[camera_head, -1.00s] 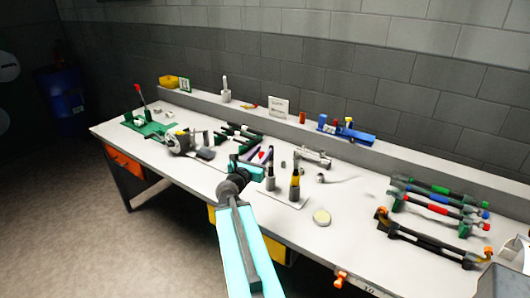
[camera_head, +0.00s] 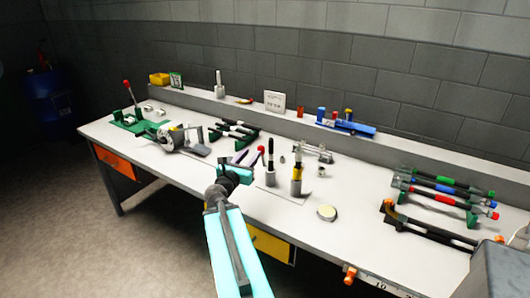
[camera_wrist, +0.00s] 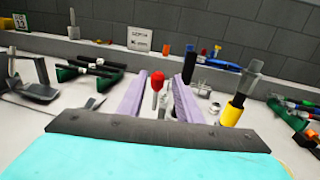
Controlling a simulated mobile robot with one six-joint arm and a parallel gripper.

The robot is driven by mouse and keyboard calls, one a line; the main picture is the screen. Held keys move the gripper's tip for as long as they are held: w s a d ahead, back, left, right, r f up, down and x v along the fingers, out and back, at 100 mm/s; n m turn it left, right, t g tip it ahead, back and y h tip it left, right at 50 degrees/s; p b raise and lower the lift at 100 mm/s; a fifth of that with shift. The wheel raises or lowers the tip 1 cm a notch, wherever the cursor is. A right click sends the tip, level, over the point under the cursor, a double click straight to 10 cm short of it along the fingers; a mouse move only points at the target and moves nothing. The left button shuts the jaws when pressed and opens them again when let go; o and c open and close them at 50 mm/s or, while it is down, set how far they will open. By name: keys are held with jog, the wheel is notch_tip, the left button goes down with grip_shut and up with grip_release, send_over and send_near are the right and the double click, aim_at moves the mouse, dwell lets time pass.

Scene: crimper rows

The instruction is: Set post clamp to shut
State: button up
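A lever with a red knob (camera_head: 261,151) stands roughly upright near the middle of the bench. I take it for the handle of the post clamp, but its base is mostly hidden. In the wrist view the red knob (camera_wrist: 157,79) shows between the two purple fingers of my gripper (camera_wrist: 158,88). The fingers are apart and touch nothing that I can see; the lever appears beyond them. In the head view my gripper (camera_head: 241,157) is over the bench, just left of the red knob, with its fingers partly hidden behind my wrist.
A black-topped post (camera_head: 270,175) and a yellow-and-black post (camera_head: 296,174) stand just right of my gripper. A metal fitting (camera_head: 313,152) lies behind them. Racked tools (camera_head: 235,133) are to the left, crimpers (camera_head: 440,200) to the right.

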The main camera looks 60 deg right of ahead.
aim_at(262, 157)
notch_tip(262, 157, down, 4)
jog(key=b, duration=0.2)
jog(key=shift+r+b, duration=0.2)
jog(key=shift+b, duration=0.15)
jog(key=shift+d, duration=0.15)
jog(key=w+d+p, duration=0.1)
jog(key=w+d, duration=0.1)
jog(key=d, duration=1.1)
jog(key=shift+w+d+p, duration=0.15)
jog(key=shift+d+p, duration=0.1)
jog(key=shift+p, duration=0.1)
grip_shut()
